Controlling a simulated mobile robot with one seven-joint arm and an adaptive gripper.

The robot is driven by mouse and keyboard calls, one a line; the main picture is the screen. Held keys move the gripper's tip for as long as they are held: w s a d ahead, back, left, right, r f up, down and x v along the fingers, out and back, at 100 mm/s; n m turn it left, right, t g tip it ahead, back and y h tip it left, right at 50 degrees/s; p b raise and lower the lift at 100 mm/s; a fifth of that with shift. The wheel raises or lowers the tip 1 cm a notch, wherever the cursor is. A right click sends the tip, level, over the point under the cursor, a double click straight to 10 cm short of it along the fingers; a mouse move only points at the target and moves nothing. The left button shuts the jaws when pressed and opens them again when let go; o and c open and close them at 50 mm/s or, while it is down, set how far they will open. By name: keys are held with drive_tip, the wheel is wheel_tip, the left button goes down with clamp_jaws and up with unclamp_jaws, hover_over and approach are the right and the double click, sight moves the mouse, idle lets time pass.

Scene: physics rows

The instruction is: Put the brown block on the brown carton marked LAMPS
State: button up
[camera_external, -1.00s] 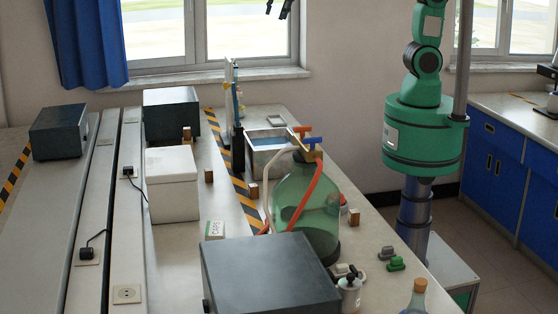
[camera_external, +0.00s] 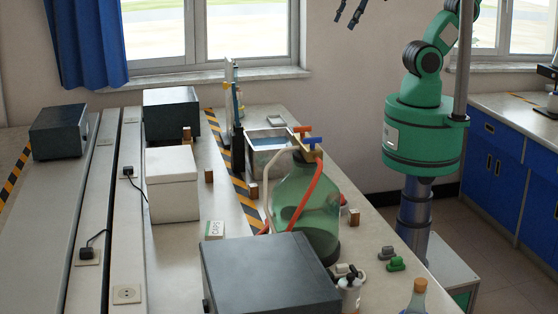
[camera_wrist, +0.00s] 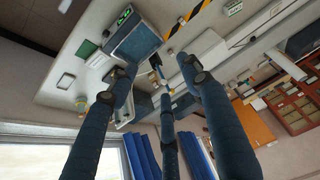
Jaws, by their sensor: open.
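Several small brown blocks stand on the bench in the external view: one by the far dark case (camera_external: 186,133), one right of the white box (camera_external: 208,175), one near the metal basin (camera_external: 253,190) and one right of the green jug (camera_external: 353,217). I cannot tell which is the task's block. A small pale carton with green lettering (camera_external: 215,230) lies beyond the near dark case; I cannot make out a brown carton marked LAMPS. My gripper (camera_external: 360,20) is open and empty, high above the bench near the window. Its spread fingers also show in the wrist view (camera_wrist: 152,72).
The green jug (camera_external: 306,205) with red and pale hoses stands tall mid-bench. A metal basin (camera_external: 266,143), white box (camera_external: 172,184) and near dark case (camera_external: 270,275) crowd the bench. Small green and grey items (camera_external: 396,264) lie near its right edge.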

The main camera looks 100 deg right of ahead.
drive_tip(key=shift+s+a+f, duration=0.1)
drive_tip(key=shift+s+f, duration=0.25)
drive_tip(key=shift+s, duration=0.25)
drive_tip(key=shift+s+a+f, duration=0.1)
drive_tip(key=shift+s+f, duration=0.25)
drive_tip(key=shift+s, duration=0.25)
wheel_tip(320, 180, down, 10)
drive_tip(key=b, duration=1)
